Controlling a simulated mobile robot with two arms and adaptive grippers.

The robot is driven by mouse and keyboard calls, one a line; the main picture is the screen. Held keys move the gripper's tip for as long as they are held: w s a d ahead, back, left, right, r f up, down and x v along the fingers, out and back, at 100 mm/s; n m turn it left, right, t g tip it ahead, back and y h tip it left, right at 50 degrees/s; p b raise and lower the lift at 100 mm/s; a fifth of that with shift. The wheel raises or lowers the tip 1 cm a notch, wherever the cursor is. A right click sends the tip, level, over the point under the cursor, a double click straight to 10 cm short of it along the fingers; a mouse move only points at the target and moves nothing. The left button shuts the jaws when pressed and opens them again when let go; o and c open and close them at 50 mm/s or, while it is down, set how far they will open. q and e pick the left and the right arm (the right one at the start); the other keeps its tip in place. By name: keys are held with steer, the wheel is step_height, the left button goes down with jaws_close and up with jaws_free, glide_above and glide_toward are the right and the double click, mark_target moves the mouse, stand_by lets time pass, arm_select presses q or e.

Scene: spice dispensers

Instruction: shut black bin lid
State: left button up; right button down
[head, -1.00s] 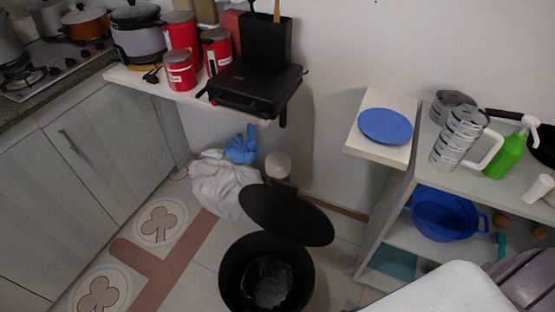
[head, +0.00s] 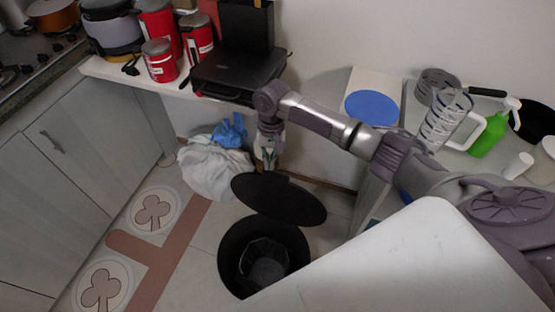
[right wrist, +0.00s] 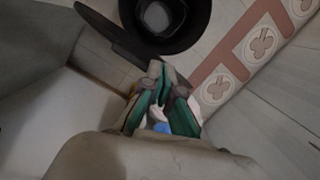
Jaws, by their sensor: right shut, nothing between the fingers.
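The black bin (head: 232,277) stands on the floor in the head view, with a grey inner container showing inside. Its round black lid (head: 285,202) is raised and tilted up at the back of the bin. My right gripper (head: 268,163) points down just behind the lid's upper left edge, shut and empty. Whether it touches the lid cannot be told. In the right wrist view the gripper (right wrist: 163,100) shows green-lined fingers, with the lid (right wrist: 115,35) edge-on beside it and the open bin (right wrist: 185,38) beyond. My left gripper is not in view.
A white bag (head: 215,170) with a blue item (head: 229,132) lies behind and left of the bin. A shelf with red canisters (head: 158,60) and a black appliance (head: 238,72) is above. Floor left of the bin is clear.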

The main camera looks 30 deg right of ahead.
steer(key=w+d+r+m, duration=0.4)
steer(key=w+d+r, duration=0.1)
steer(key=d+r, duration=0.15)
steer(key=s+a+f+b, duration=0.1)
steer(key=f+b, duration=0.4)
steer(key=b, duration=0.2)
steer(key=s+a+f+b, duration=0.2)
steer(key=f+b, duration=0.3)
steer(key=b, duration=0.1)
steer(key=shift+s+f+b, duration=0.2)
steer(key=shift+s+b, duration=0.1)
steer(key=shift+b, duration=0.05)
steer(key=shift+a, duration=0.1)
